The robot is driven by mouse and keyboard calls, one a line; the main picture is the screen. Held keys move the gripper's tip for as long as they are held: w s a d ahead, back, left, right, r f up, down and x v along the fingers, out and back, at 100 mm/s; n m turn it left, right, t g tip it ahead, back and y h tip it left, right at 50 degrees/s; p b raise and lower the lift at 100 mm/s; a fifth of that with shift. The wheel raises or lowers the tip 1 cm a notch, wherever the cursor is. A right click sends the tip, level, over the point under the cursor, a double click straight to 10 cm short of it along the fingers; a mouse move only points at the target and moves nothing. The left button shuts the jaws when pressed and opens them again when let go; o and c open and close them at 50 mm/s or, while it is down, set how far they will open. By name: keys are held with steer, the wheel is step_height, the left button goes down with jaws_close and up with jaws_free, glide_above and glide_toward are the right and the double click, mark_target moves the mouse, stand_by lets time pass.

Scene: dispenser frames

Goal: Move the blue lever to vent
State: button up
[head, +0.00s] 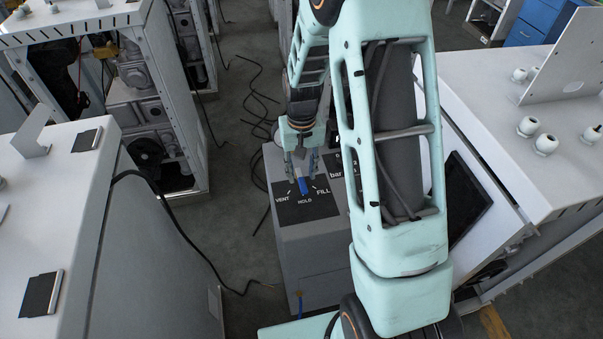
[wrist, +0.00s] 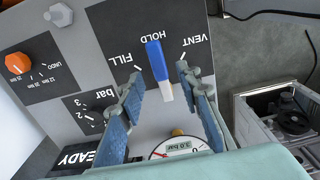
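The blue lever (head: 303,186) sits on the dark label plate of a grey box, with VENT to its left, HOLD just below it and FILL to its right. It points at HOLD. In the wrist view the lever (wrist: 157,62) appears upside down, with a blue end towards HOLD and a white end towards me. My gripper (head: 302,174) is above the plate at the lever. In the wrist view my gripper (wrist: 160,76) is open, one finger on each side of the lever, with visible gaps. Whether the fingertips are level with the lever is unclear.
White cabinets (head: 150,225) stand left and right of the box. Cables (head: 258,100) lie on the floor.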

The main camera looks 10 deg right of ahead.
steer(key=shift+f, duration=1)
jaws_close()
